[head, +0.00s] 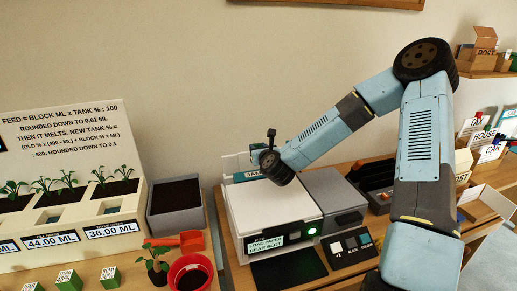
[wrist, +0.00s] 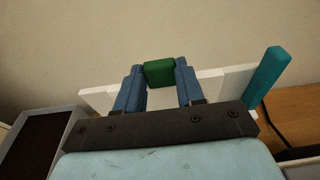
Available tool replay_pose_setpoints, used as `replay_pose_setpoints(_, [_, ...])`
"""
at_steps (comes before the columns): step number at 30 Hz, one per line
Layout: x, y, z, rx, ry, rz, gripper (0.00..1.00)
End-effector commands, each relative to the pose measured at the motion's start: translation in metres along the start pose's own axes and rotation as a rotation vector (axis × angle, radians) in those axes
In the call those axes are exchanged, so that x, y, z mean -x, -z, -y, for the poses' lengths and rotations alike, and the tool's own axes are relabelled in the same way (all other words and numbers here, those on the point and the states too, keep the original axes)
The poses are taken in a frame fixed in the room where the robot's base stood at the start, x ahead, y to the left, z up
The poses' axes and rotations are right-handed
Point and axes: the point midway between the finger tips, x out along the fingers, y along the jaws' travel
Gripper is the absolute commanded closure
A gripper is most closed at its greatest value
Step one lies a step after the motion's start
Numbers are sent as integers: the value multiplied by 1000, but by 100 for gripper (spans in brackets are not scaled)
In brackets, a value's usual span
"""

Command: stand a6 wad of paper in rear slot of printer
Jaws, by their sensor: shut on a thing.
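The printer (head: 262,205) is white and grey on the wooden desk. Its display (head: 265,243) reads "LOAD PAPER REAR SLOT", beside a lit green light. My gripper (head: 263,152) is at the printer's rear edge. In the wrist view my gripper (wrist: 158,82) has its two blue fingers shut on a dark green piece (wrist: 158,72). White upright surfaces (wrist: 208,84) lie behind and beside the fingers, with a teal post (wrist: 267,78) at their right. I cannot tell which white part is the paper wad and which is the printer's rear slot. The slot opening is hidden.
A grey box with dark filling (head: 176,203) stands left of the printer, with a planter panel (head: 70,200) beyond. A red pot (head: 190,272) and a seedling (head: 156,262) stand in front. A dark tray (head: 375,185) lies right of the printer. The wall is close behind.

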Motion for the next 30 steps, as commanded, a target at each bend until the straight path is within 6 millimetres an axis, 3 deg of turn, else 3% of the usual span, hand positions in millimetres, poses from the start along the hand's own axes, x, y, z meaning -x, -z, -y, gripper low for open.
replay_pose_setpoints(30, [-4, 20, 0, 0, 0, 0, 100])
